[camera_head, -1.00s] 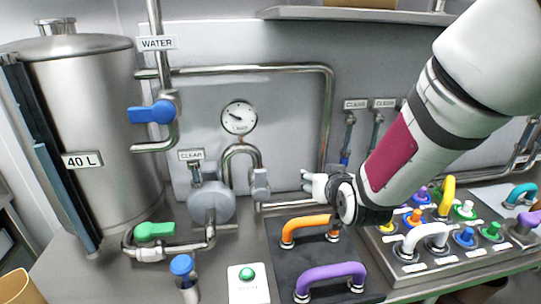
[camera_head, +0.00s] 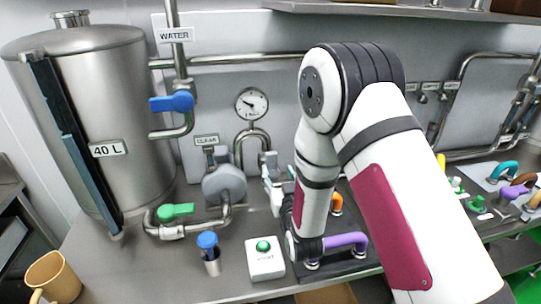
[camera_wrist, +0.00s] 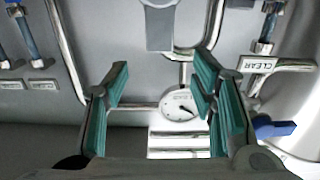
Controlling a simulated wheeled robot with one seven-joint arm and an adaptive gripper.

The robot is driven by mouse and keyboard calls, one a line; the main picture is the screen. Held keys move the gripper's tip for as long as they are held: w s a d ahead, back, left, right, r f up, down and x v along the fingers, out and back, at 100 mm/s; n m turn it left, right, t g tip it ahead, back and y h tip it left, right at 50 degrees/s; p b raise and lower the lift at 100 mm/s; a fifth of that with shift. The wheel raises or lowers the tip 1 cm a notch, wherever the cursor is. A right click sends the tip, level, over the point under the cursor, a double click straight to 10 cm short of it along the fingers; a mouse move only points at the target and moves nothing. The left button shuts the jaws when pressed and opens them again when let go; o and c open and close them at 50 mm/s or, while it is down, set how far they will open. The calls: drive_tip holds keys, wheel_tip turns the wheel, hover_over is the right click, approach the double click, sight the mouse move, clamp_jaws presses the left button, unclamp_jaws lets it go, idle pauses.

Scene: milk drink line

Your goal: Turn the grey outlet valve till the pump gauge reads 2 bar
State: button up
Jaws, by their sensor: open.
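The grey outlet valve (camera_head: 268,160) sits on the pipe right of the pump (camera_head: 224,184), partly hidden by my gripper in the head view. In the wrist view, which looks upside down, its grey handle (camera_wrist: 160,30) shows at the top middle, beyond my fingertips. My gripper (camera_head: 273,181) is beside and just below the valve; the wrist view shows its teal-padded fingers (camera_wrist: 163,82) apart with nothing between them. I cannot tell whether they touch the valve. The round pump gauge (camera_head: 251,103) has a dark needle; its numbers are too small to read. It also shows in the wrist view (camera_wrist: 180,103).
A steel tank (camera_head: 95,120) stands at the left. A blue water valve (camera_head: 172,102) and a green valve (camera_head: 176,211) are on nearby pipes. A start button box (camera_head: 264,260), blue-capped bottle (camera_head: 209,254) and purple handle (camera_head: 343,243) lie in front. My arm hides much of the right side.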

sight(272, 157)
drive_tip(key=x, duration=1)
drive_tip(key=shift+w, duration=0.25)
drive_tip(key=shift+c, duration=0.6)
clamp_jaws()
